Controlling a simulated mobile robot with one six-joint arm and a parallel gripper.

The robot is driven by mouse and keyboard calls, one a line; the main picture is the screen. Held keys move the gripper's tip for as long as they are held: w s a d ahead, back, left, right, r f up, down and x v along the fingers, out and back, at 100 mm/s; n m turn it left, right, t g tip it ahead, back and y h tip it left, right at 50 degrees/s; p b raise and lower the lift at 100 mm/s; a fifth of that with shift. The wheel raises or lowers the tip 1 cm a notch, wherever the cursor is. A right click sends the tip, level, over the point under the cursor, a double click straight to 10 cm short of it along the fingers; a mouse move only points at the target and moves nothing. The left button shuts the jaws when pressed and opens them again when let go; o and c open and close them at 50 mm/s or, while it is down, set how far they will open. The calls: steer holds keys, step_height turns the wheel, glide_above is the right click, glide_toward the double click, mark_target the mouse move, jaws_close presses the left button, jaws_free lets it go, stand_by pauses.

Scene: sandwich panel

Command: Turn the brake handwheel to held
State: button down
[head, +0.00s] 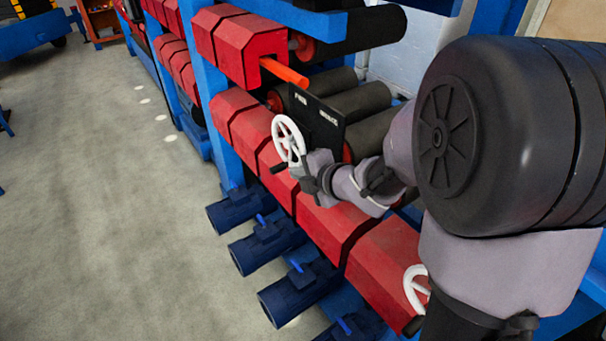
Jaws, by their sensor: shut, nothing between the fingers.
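A white spoked handwheel (288,141) stands on the red machine beam, in front of a black plate (316,119) with small white lettering that I cannot read surely. A dark knob (279,168) shows at the wheel's lower edge. My gripper (298,171) is at the wheel's lower right, very close to the rim. It looks shut with nothing in it; I cannot tell whether it touches the wheel. My wrist hides what lies behind it.
A second white handwheel (415,288) sits lower right, partly behind my arm. An orange bar (284,73) sticks out above the black plate. Dark rollers (357,103) lie behind it. Blue motors (286,296) line the machine's foot. The grey floor (95,210) at left is clear.

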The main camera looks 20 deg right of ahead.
mark_target(279, 170)
steer(key=b+x, duration=0.2)
steer(key=x, duration=0.5)
steer(key=shift+w+a+f, duration=0.1)
steer(key=shift+w, duration=0.05)
steer(key=shift+f, duration=0.1)
steer(key=shift+w+a+f+b, duration=0.1)
steer(key=shift+w+f+b, duration=0.2)
steer(key=shift+b, duration=0.25)
steer(key=shift+r, duration=0.15)
